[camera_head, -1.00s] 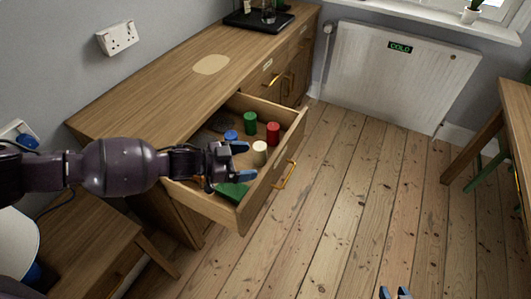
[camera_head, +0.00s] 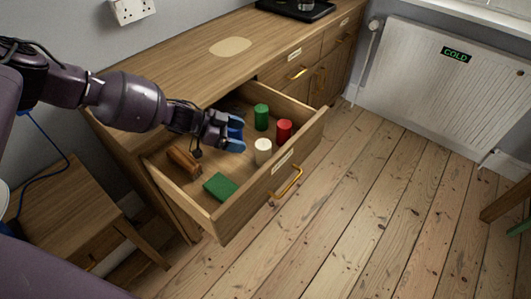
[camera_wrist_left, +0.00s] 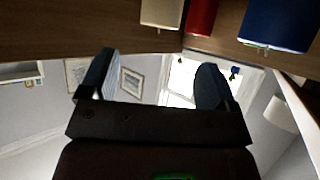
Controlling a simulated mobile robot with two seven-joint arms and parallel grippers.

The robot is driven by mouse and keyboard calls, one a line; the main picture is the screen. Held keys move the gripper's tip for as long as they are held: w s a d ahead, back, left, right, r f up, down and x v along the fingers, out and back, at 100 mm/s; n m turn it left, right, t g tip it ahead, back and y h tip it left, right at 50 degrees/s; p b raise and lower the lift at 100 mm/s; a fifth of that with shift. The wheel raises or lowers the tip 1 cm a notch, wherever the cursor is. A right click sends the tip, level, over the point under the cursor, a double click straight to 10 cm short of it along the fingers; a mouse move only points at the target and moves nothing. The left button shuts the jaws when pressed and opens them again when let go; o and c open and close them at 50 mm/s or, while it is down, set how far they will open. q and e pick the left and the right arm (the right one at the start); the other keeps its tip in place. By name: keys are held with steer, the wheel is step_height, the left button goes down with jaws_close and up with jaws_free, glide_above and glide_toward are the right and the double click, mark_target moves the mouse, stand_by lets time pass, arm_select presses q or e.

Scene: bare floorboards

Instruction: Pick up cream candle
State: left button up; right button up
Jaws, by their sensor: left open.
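The cream candle (camera_head: 263,151) stands upright in the open drawer, near its front wall. It also shows at the top edge of the left wrist view (camera_wrist_left: 160,12), cut off by the frame. My left gripper (camera_head: 237,133) is open and empty, just left of the cream candle and apart from it. A red candle (camera_head: 284,131) and a green candle (camera_head: 261,117) stand behind it. A blue candle (camera_wrist_left: 275,24) shows in the left wrist view; in the head view I cannot separate it from my blue fingers. My right gripper is not in view.
The open drawer (camera_head: 240,208) also holds a green square block (camera_head: 220,186) and a brown wooden object (camera_head: 184,162). The wooden cabinet top (camera_head: 180,72) lies above and behind. A small wooden table (camera_head: 55,215) stands at lower left. The floor in front is clear.

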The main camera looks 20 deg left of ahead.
mark_target(261, 144)
arm_select(q)
steer(key=x, duration=0.3)
steer(key=shift+d+f+b, duration=0.2)
steer(key=shift+f+b, duration=0.05)
steer(key=shift+b, duration=0.05)
steer(key=x, duration=0.2)
steer(key=b+x, duration=0.1)
steer(key=x, duration=0.2)
steer(key=shift+s+f, duration=0.1)
steer(key=shift+f, duration=0.25)
steer(key=shift+r, duration=0.2)
steer(key=shift+c, duration=1.2)
steer(key=c, duration=0.7)
steer(key=shift+c, duration=0.7)
